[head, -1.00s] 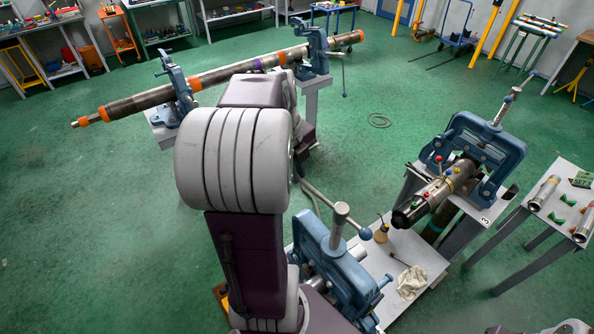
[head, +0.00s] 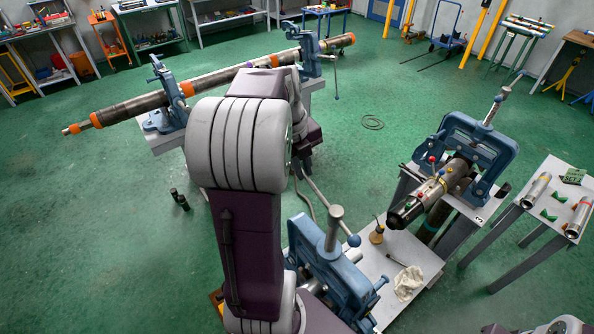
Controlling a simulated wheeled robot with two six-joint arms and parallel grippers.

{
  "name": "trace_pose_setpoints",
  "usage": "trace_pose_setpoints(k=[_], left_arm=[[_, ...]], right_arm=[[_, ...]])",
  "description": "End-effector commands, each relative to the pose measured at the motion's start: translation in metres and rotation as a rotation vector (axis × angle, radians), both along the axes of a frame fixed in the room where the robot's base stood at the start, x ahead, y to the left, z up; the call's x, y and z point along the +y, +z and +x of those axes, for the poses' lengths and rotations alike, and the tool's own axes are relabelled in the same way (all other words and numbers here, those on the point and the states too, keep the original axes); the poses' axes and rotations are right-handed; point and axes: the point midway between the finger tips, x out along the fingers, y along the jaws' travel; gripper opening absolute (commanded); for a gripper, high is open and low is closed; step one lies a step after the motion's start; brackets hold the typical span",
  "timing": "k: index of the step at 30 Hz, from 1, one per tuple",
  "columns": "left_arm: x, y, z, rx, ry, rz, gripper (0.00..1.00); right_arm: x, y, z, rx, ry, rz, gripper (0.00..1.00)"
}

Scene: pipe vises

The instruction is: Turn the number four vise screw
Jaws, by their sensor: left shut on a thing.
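A blue pipe vise (head: 330,265) stands close in front of me at the lower middle, partly hidden behind my left arm. No number shows on it. Its upright steel screw (head: 334,228) carries a slanting bar handle (head: 318,193) with a blue ball at its lower right end. My left gripper (head: 301,162) is at the handle's upper left end, shut on it and mostly hidden behind my own arm. My right gripper is out of view.
Another blue vise (head: 490,150), its plate marked 3, clamps a dark pipe fitting (head: 425,200) to the right. An oil can (head: 377,234) and a rag (head: 408,283) lie between them. A long pipe (head: 215,80) rests in far vises.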

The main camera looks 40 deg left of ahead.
Motion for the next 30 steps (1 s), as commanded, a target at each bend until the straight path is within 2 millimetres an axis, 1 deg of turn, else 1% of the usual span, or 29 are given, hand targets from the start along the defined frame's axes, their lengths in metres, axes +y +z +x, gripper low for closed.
trace_pose_setpoints(k=[4,5,6,7,15,17,20,24,27,30], left_arm=[[0.001,0.002,0.001,-0.007,0.003,0.004,0.00],[0.001,0.002,0.001,-0.007,0.003,0.004,0.20],[0.001,0.002,0.001,-0.007,0.003,0.004,0.32],[0.001,0.002,0.001,-0.007,0.004,0.004,0.34],[0.001,0.001,0.000,-0.004,0.005,0.002,0.34],[0.001,0.004,0.000,-0.004,0.005,0.002,0.34],[0.003,0.019,-0.003,-0.008,0.006,0.005,0.34],[0.005,0.052,-0.009,-0.009,0.006,0.007,0.34],[0.006,0.071,-0.013,-0.009,0.006,0.007,0.34],[0.006,0.084,-0.015,-0.006,0.004,0.005,0.34]], right_arm=[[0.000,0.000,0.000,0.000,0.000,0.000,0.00],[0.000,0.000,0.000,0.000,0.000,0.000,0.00],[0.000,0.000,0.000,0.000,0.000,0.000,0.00],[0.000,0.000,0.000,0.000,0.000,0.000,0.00],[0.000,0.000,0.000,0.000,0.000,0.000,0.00],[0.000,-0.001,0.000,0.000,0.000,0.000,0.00],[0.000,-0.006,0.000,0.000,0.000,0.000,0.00],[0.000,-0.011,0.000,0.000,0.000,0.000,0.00],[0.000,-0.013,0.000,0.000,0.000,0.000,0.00],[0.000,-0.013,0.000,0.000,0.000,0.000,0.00]])
